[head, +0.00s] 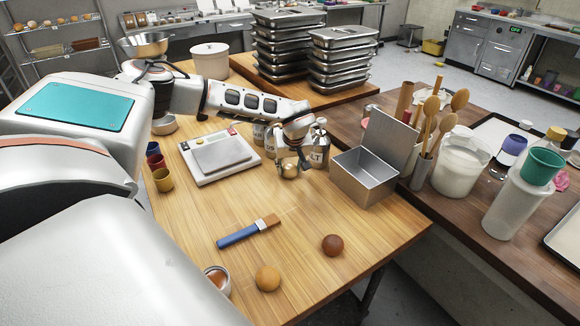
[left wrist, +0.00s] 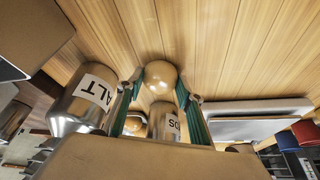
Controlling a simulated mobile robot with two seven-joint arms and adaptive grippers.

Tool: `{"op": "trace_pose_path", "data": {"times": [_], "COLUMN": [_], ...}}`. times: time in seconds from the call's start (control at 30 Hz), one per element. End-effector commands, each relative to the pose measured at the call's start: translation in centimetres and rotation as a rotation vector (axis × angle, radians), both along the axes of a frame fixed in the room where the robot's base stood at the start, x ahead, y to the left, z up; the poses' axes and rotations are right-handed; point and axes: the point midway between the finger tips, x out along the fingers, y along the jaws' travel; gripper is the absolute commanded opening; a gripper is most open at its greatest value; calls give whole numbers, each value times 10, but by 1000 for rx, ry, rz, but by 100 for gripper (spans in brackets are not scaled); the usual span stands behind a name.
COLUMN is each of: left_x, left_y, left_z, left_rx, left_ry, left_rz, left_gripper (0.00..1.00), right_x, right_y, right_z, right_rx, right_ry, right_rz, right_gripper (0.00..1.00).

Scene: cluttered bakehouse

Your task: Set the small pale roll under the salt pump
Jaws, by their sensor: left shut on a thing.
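The small pale roll (left wrist: 160,76) is between the fingertips of my left gripper (left wrist: 160,92) in the left wrist view, and the gripper is shut on it. In the head view the left gripper (head: 290,162) hangs over the table, with the roll (head: 289,171) at its tip. The salt pump (head: 318,152) is a metal bottle with a white label and dark top. It stands just right of the gripper, and its label also shows in the left wrist view (left wrist: 82,102). Whether the roll touches the table is unclear. My right gripper is not in view.
Other labelled bottles (head: 269,138) stand behind the gripper. A scale (head: 222,158) is left, an open metal tin (head: 364,180) right. A brush (head: 247,232), a tan roll (head: 267,278) and a dark roll (head: 333,245) lie in front, with bare wood between.

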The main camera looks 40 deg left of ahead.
Motion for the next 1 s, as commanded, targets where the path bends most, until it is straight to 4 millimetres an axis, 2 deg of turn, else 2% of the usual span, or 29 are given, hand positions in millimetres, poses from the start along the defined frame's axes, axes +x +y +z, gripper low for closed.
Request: {"op": "trace_pose_path", "data": {"times": [0.3,0.33,0.37,0.4,0.77,0.87,1.0], "left_x": [0,0,0,0,0,-1,-7], "left_y": [0,0,0,0,0,-3,-10], "left_z": [-3,-3,-3,-3,0,8,31], "left_rx": [0,-1,-1,-1,0,-1,-2], "left_ry": [0,-1,-1,-1,-1,-2,-5], "left_rz": [0,0,0,0,0,-2,-1], "left_gripper": [24,44,52,53,53,53,53], "right_x": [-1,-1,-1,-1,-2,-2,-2], "right_y": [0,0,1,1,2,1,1], "right_z": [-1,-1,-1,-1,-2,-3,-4], "right_rx": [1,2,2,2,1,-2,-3], "right_ry": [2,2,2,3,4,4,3], "right_rz": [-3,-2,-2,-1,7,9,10], "right_gripper": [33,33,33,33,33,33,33]}}
